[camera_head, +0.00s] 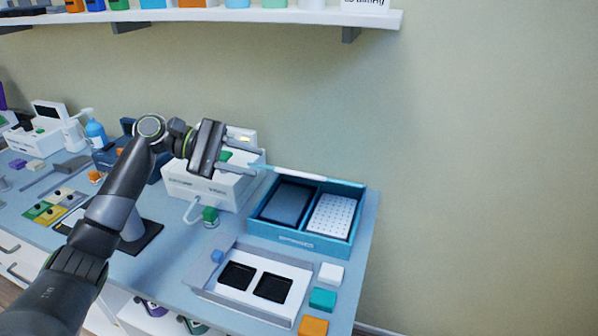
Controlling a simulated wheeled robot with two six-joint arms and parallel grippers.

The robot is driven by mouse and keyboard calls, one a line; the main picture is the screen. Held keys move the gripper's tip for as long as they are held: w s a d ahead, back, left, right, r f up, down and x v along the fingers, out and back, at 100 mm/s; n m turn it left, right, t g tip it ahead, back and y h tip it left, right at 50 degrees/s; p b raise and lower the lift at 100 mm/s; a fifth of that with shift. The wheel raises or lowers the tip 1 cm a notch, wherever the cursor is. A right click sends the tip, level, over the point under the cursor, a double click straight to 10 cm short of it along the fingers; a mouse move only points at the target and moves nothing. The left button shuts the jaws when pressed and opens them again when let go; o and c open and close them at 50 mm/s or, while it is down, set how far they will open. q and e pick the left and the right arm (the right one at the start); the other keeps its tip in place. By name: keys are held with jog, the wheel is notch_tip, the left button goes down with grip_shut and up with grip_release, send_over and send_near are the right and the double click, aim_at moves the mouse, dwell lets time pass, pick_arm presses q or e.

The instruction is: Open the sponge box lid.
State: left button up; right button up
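The sponge box (300,240) is a teal box at the right of the table. Its inside shows two compartments, one with a dark blue pad and one with a white dotted pad. A thin pale blue lid edge (315,176) runs along the back of the box, seen nearly edge-on, so the lid appears to stand raised. My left gripper (254,157) is open, its two fingers apart and pointing right, near the left end of this edge. I see nothing held between the fingers. I cannot tell whether a finger touches the lid. My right gripper is not in view.
A white device (205,185) stands behind and below my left gripper. In front of the box lies a grey tray (215,290) with two black squares, beside white, teal and orange blocks (313,326). A wall shelf (250,15) hangs above. The wall is bare at right.

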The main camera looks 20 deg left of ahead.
aim_at(290, 172)
pick_arm(q)
jog(key=p+x, duration=0.1)
jog(key=x, duration=1)
jog(key=shift+d+f+p, duration=0.1)
jog(key=shift+p, duration=0.2)
grip_shut()
